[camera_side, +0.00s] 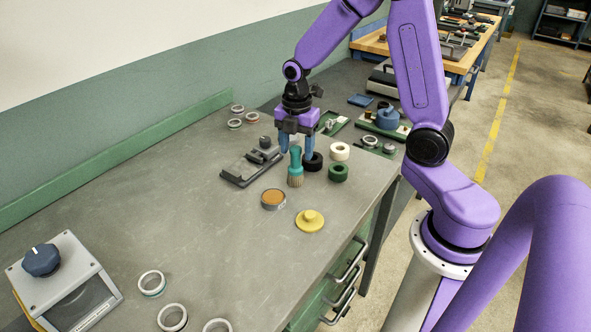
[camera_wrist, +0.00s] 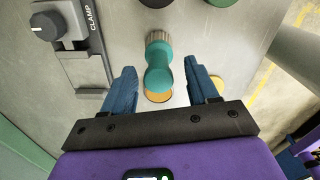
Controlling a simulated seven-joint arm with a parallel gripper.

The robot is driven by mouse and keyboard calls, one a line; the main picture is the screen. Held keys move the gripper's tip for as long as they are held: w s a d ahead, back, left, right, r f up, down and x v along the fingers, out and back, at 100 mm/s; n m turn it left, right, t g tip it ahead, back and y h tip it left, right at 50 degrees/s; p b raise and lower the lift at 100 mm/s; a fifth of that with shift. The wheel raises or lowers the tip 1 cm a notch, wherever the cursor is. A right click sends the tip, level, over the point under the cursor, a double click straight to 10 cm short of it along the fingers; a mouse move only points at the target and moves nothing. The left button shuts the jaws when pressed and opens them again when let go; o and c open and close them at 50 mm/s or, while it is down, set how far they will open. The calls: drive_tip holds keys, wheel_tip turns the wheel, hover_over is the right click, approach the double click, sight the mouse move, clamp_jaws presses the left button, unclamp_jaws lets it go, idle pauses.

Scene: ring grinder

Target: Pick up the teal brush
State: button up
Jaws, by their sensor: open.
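The teal brush (camera_side: 296,168) stands upright on its bristles on the grey workbench. In the wrist view the teal brush (camera_wrist: 158,68) is seen from above, its handle top between and a little beyond the fingertips. My gripper (camera_side: 298,155) is open, with its blue fingers on either side of the handle in the side view. In the wrist view my gripper (camera_wrist: 160,75) shows a clear gap between each finger and the brush.
A clamp fixture (camera_side: 250,165) lies left of the brush. An orange-topped tin (camera_side: 273,199) and yellow knobbed disc (camera_side: 310,220) are in front.

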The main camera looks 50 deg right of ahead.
sight(296, 158)
drive_tip(key=shift+w+a+f, duration=0.1)
drive_tip(key=shift+f, duration=1.75)
clamp_jaws()
drive_tip(key=shift+r, duration=0.15)
